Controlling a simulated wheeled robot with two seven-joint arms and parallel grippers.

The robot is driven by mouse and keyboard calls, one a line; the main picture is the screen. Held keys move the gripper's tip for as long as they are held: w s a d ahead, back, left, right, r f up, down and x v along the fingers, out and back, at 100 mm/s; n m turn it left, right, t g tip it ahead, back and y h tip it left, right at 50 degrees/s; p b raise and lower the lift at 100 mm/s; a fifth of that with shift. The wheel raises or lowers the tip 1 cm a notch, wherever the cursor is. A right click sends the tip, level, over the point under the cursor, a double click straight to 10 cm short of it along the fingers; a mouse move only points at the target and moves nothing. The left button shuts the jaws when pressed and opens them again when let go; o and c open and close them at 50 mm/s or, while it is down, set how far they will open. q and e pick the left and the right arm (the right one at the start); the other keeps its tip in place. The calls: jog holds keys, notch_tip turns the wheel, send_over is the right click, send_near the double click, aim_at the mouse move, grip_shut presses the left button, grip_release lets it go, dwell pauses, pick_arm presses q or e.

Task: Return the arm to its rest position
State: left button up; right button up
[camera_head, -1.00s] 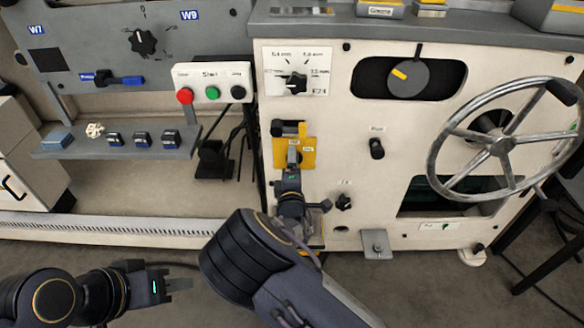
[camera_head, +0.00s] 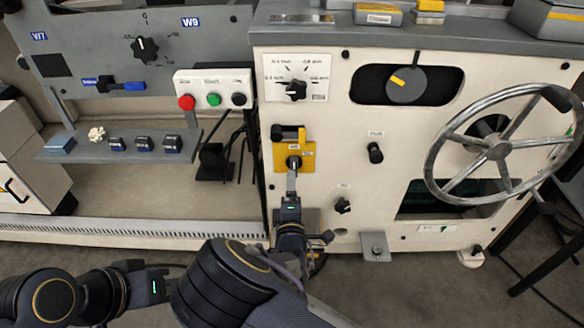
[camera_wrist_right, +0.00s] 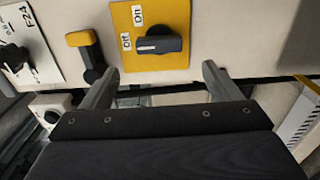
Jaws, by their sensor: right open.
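My right gripper (camera_head: 292,182) is in front of the cream machine panel, just below a yellow switch plate (camera_head: 307,151). In the right wrist view its two fingers (camera_wrist_right: 155,82) are spread with nothing between them. The plate's dark rotary knob (camera_wrist_right: 158,45) is beyond the fingertips and apart from them, its handle lying sideways near the "Off" and "On" labels. My right arm (camera_head: 235,285) crosses the lower middle of the head view. My left gripper (camera_head: 150,284) is at the lower left; its fingers are hidden behind my right arm.
A handwheel (camera_head: 498,150) juts out on the right. A black knob (camera_head: 343,205) and a grey bracket (camera_head: 375,246) are right of my right gripper. A shelf (camera_head: 115,153) with small blocks and a button box (camera_head: 213,91) are at left. Floor shows below the machine.

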jog(key=shift+d, duration=0.1)
jog(key=s+d+m+g+y, duration=0.1)
jog(key=s+d+m+g, duration=0.2)
jog(key=d+m+g, duration=0.7)
jog(key=s+d+r+m+g+y, duration=0.1)
jog(key=s+d+r+m+y, duration=0.15)
jog(key=s+r, duration=0.3)
jog(key=s+d+r+m+y, duration=0.25)
jog(key=s+r+m, duration=0.2)
jog(key=s, duration=0.25)
jog(key=s+d+r+m+g+h, duration=0.1)
jog(key=s+d+m, duration=0.15)
jog(key=s, duration=0.55)
jog(key=s+d+r+m+h, duration=0.1)
jog(key=s+d, duration=0.3)
jog(key=s, duration=0.3)
notch_tip(320, 180, up, 30)
jog(key=p, duration=3)
jog(key=shift+w+a+f+n, duration=0.15)
jog(key=shift+a+n, duration=0.1)
jog(key=shift+n, duration=0.1)
